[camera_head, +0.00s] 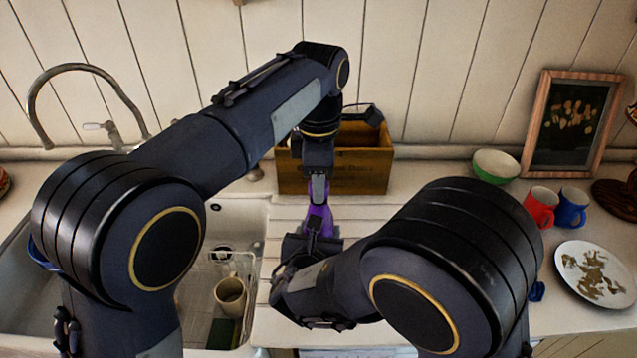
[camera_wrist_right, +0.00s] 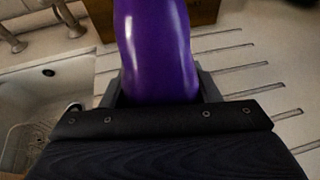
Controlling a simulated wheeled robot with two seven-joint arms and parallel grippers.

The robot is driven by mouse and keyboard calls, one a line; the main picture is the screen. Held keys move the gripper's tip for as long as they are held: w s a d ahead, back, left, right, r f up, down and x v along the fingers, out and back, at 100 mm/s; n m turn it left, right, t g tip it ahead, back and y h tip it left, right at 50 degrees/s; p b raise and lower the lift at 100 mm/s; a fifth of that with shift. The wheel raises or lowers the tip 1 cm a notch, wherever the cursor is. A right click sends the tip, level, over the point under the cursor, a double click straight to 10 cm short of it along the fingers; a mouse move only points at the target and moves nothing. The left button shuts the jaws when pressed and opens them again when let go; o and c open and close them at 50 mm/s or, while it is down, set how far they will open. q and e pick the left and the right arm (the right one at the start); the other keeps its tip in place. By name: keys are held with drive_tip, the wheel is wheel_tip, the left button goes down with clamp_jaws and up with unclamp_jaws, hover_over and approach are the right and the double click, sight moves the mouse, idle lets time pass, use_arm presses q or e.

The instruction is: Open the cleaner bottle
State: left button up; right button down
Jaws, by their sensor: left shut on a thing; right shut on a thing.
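The purple cleaner bottle (camera_head: 320,216) stands on the grooved drainboard right of the sink, in front of a wooden box. Its body fills the upper middle of the right wrist view (camera_wrist_right: 155,50). My left gripper (camera_head: 318,188) reaches down from above and is shut on the top of the bottle; its fingers hide the cap. My right gripper (camera_head: 312,232) comes from the front and is shut around the lower body of the bottle. The right wrist view shows its fingers (camera_wrist_right: 158,95) on both sides of the purple body. The bottle's base is hidden.
The wooden box (camera_head: 345,172) stands behind the bottle. The sink (camera_head: 255,215) is at left, with a beige mug (camera_head: 230,294) in it and a faucet (camera_head: 85,70) behind. At right are a green bowl (camera_head: 497,165), red mug (camera_head: 540,207), blue mug (camera_head: 572,207) and dirty plate (camera_head: 595,294).

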use_arm(q)
drive_tip(key=shift+r, duration=0.1)
drive_tip(key=shift+r, duration=2)
use_arm(e)
drive_tip(key=shift+c, duration=2.1)
unclamp_jaws()
